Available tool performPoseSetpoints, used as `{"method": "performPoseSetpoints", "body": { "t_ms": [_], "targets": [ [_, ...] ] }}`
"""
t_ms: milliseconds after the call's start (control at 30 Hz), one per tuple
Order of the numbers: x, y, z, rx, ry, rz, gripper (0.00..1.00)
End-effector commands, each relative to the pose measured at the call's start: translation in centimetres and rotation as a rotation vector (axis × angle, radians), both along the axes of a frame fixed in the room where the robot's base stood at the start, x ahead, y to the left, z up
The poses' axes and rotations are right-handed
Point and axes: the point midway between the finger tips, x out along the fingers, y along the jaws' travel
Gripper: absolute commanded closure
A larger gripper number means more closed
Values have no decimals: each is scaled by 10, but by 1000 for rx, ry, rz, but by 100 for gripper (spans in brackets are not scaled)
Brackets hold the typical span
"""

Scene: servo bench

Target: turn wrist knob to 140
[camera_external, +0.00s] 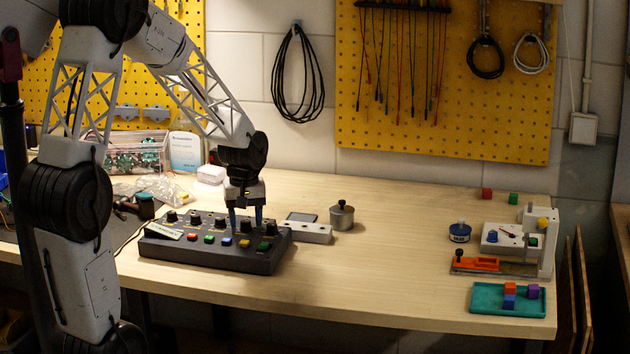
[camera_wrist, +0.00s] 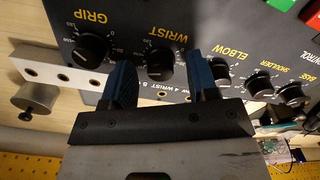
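The control box (camera_external: 210,255) is dark grey, with a row of black knobs along its back and coloured buttons in front. In the wrist view, the knob labelled WRIST (camera_wrist: 160,64) is black with a printed scale around it, partly hidden; its setting is not readable. My gripper (camera_external: 246,218) points down at the right part of the knob row. In the wrist view, the blue fingers of my gripper (camera_wrist: 161,72) are spread, one on each side of the WRIST knob, with a visible gap on both sides.
The GRIP knob (camera_wrist: 90,48) is beside one finger and the ELBOW knob (camera_wrist: 220,68) close to the other. A grey block with holes (camera_external: 312,233) and a metal knobbed cylinder (camera_external: 342,215) stand right of the box. A teal tray (camera_external: 480,299) lies far right. The table's middle is clear.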

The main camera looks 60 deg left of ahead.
Motion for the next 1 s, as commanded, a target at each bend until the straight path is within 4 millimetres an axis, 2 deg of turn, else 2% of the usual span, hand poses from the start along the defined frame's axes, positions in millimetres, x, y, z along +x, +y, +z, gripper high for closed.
{"method": "performPoseSetpoints", "body": {
  "t_ms": [267,433,1000],
  "targets": [
    [0,0,1,0,0,0,46],
    [0,0,8,1,-1,0,46],
    [0,0,71,0,0,0,46]
  ]
}}
